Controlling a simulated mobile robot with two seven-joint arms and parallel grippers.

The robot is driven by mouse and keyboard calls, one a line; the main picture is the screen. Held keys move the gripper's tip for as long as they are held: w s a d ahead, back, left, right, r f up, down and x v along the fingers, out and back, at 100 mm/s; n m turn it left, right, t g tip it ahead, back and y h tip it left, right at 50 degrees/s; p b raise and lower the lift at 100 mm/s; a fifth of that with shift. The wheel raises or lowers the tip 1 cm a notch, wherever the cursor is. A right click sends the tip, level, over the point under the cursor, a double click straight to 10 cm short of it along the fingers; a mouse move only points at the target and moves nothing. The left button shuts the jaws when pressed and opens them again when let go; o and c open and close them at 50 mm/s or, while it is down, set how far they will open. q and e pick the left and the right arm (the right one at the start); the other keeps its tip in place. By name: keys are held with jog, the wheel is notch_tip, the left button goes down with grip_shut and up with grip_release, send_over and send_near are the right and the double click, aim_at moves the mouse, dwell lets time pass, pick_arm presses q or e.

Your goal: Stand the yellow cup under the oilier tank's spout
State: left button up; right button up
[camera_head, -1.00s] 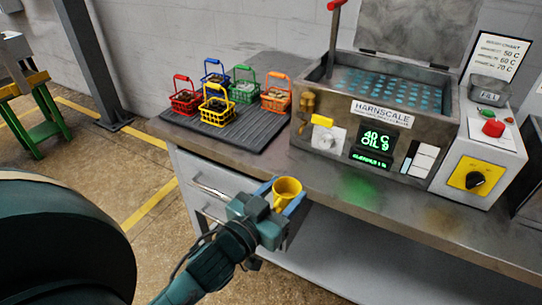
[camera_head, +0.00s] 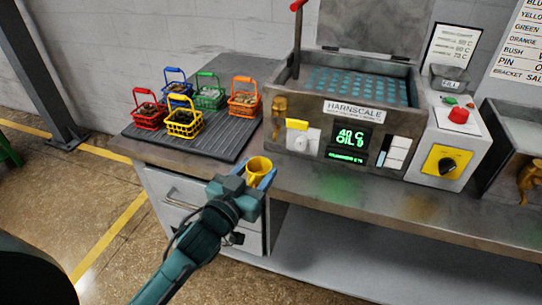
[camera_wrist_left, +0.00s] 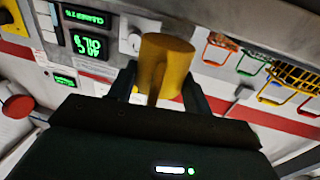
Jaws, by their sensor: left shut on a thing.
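The yellow cup (camera_head: 259,168) is upright, in front of the bench edge. My left gripper (camera_head: 250,182) is shut on it. In the left wrist view the cup (camera_wrist_left: 165,68) sits between the fingers (camera_wrist_left: 157,85). The HARNSCALE tank (camera_head: 305,125) stands on the bench with a brass spout (camera_head: 279,115) low at its left front. Its green display (camera_head: 351,138) appears to read 40 C and OIL 9, though the last digit is blurred. A second tank (camera_head: 510,150) is cut off at the right edge, with a brass spout (camera_head: 530,180). Its reading is not visible.
Several coloured wire baskets stand on a dark ribbed mat (camera_head: 190,150) left of the HARNSCALE tank. The bench strip (camera_head: 330,183) before the HARNSCALE tank is clear. A drawer cabinet (camera_head: 195,205) is below.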

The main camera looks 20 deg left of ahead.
aim_at(265, 161)
pick_arm(q)
jog(key=w, duration=0.3)
jog(key=shift+w+d, duration=0.2)
jog(key=shift+d, duration=0.1)
jog(key=w, duration=0.3)
jog(key=shift+w+d+r, duration=0.1)
jog(key=shift+w+d, duration=0.25)
jog(key=shift+w, duration=0.05)
jog(key=shift+f, duration=0.85)
jog(key=shift+f, duration=0.2)
jog(key=o, duration=1.1)
jog(key=shift+c, duration=0.2)
